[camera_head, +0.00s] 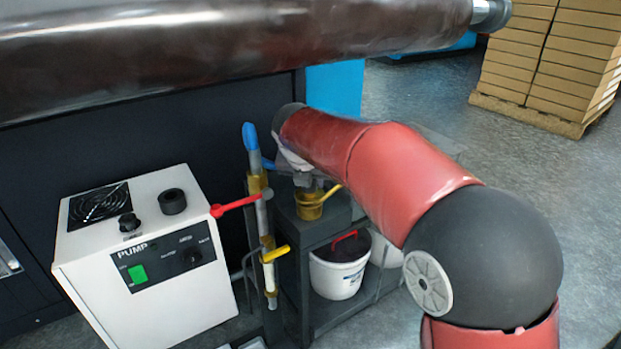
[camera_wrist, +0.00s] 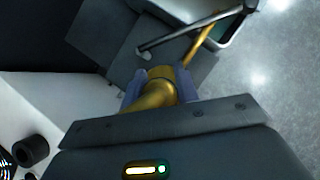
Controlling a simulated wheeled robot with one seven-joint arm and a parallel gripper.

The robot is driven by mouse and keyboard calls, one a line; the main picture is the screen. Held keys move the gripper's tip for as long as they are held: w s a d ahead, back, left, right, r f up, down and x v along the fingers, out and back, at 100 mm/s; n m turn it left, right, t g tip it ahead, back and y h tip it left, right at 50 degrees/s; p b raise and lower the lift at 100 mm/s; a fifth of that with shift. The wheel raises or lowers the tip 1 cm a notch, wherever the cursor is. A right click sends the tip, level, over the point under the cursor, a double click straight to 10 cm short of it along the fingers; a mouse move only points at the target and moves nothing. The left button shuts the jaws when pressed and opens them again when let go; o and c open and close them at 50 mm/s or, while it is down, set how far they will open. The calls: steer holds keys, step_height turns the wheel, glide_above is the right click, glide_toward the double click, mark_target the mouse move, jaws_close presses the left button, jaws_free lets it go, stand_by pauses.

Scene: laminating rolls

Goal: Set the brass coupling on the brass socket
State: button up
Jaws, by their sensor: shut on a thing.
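My gripper (camera_head: 306,181) is at the end of the red arm, above a dark grey stand. In the wrist view its fingers (camera_wrist: 161,88) are shut on a rounded brass piece, which I take for the brass coupling (camera_wrist: 155,97). In the head view brass with a yellow lever (camera_head: 331,192) shows just below the gripper, over the stand's top. The lever also shows in the wrist view (camera_wrist: 199,41). I cannot tell which of this brass is the coupling and which the socket, or whether they touch. The gripper hides the upper part.
A vertical pipe (camera_head: 262,215) with brass fittings, a red lever (camera_head: 234,205) and a yellow lever stands close left. A white pump box (camera_head: 150,260) is further left. A white bucket (camera_head: 338,274) sits in the stand. A large roller (camera_head: 230,45) spans above.

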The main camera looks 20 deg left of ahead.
steer(key=shift+f, duration=0.45)
steer(key=o, duration=0.9)
steer(key=shift+c, duration=0.2)
